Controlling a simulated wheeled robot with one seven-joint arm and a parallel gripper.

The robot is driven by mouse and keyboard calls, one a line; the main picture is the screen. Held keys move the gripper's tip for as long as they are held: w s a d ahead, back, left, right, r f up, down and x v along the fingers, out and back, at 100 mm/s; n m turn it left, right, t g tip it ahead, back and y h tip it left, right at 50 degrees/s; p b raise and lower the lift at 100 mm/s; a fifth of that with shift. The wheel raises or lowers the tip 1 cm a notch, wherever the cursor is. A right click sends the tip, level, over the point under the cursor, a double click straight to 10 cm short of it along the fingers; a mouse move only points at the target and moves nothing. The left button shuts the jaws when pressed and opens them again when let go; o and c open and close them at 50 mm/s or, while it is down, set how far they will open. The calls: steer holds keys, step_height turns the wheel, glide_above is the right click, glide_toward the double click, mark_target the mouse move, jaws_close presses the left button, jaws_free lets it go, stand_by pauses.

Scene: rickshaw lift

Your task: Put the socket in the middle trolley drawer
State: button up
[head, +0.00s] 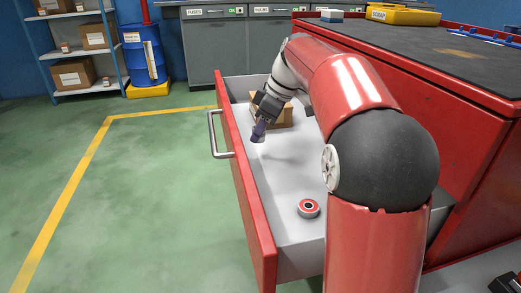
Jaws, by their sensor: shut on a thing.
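The red trolley (456,160) stands at the right in the head view. One of its drawers (281,194) is pulled out to the left, with a pale grey floor and a metal handle (219,136) on its red front. I cannot tell from this view which drawer it is. My gripper (262,124) is over the open drawer, pointing down. It is shut on a small dark purple-grey socket (259,131), which hangs above the drawer floor. My arm hides part of the drawer's right side and the trolley face.
In the drawer lie a cardboard box (287,114) behind my gripper and a red and black ring-shaped part (308,208) near the front. The drawer floor between them is clear. A blue drum (144,55), shelves (68,45) and grey cabinets (205,45) stand behind.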

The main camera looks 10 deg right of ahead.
mark_target(262, 141)
steer(key=shift+f+b, duration=0.5)
steer(key=shift+f, duration=1.8)
steer(key=shift+f, duration=0.2)
steer(key=o, duration=1)
steer(key=shift+r, duration=0.1)
steer(key=p+v, duration=0.2)
steer(key=v, duration=1)
steer(key=shift+p, duration=0.4)
